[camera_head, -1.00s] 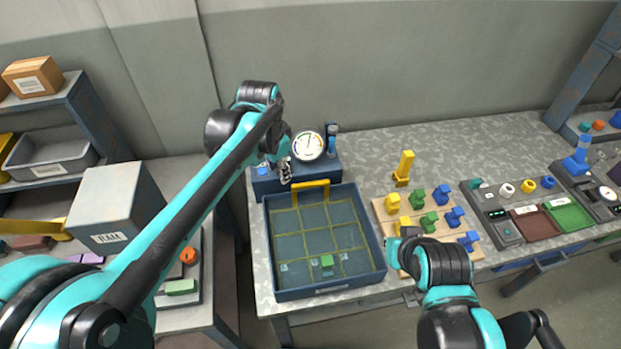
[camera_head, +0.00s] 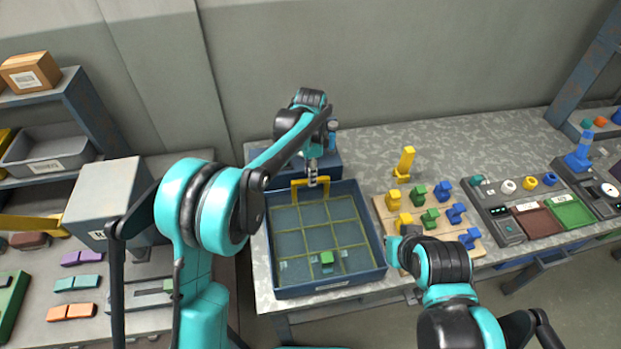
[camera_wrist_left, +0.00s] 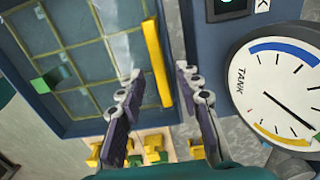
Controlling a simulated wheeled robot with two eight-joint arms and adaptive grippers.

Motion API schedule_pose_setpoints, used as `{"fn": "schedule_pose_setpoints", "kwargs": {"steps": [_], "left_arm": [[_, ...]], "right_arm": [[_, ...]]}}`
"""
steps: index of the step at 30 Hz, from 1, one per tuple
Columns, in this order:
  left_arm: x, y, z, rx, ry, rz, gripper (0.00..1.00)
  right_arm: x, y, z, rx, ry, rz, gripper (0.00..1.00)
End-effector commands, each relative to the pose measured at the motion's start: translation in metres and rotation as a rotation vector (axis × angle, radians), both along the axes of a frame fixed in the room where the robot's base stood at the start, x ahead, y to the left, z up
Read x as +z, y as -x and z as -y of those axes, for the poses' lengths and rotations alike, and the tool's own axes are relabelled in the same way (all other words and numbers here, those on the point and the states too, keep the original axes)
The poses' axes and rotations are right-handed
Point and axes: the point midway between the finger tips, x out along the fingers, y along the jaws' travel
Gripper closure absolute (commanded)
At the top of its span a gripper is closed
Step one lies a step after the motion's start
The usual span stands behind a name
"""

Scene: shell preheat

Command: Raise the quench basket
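The quench basket is a wire grid (camera_head: 290,217) inside a blue-walled tank (camera_head: 330,288), with a yellow handle (camera_head: 297,190) at its back edge. A green block (camera_head: 327,258) sits in a front cell of the grid. My left gripper (camera_head: 312,182) is over the right part of the handle. In the left wrist view the fingers (camera_wrist_left: 160,78) are spread, with the yellow handle (camera_wrist_left: 152,45) showing between them; contact cannot be told. My right gripper (camera_head: 402,238) is by the pegboard, its fingers too hidden to read.
A round tank gauge (camera_wrist_left: 280,85) stands beside the handle. Right of the tank are a wooden board (camera_head: 440,262) with several coloured pieces, a yellow upright piece (camera_head: 404,162) and control panels (camera_head: 505,228). A grey box (camera_head: 108,195) stands on the left bench.

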Motion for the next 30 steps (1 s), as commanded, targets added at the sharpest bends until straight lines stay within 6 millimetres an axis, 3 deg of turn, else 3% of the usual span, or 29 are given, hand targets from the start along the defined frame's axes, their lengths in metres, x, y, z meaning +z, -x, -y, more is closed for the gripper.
{"fn": "schedule_pose_setpoints", "kwargs": {"steps": [4, 13, 17, 18, 25, 30], "left_arm": [[-0.014, 0.0, 0.0, 0.001, 0.0, 0.0, 0.66], [-0.016, 0.0, 0.0, 0.001, 0.0, 0.0, 0.66], [-0.016, 0.0, 0.0, 0.001, 0.0, 0.0, 0.97], [-0.016, 0.0, 0.0, 0.001, 0.0, 0.0, 1.0], [-0.013, 0.0, 0.0, 0.001, 0.0, 0.001, 1.0], [0.01, 0.0, 0.0, 0.001, 0.0, 0.001, 1.0]], "right_arm": [[-0.005, 0.0, 0.0, 0.0, 0.0, 0.0, 1.0], [-0.005, 0.0, 0.0, 0.0, 0.0, 0.0, 1.0], [-0.005, 0.0, 0.0, 0.0, 0.0, 0.0, 1.0], [-0.005, 0.0, 0.0, 0.0, 0.0, 0.0, 1.0], [-0.003, 0.0, 0.0, 0.0, 0.0, 0.0, 1.0], [0.014, 0.0, 0.0, 0.0, 0.0, 0.0, 1.0]]}}
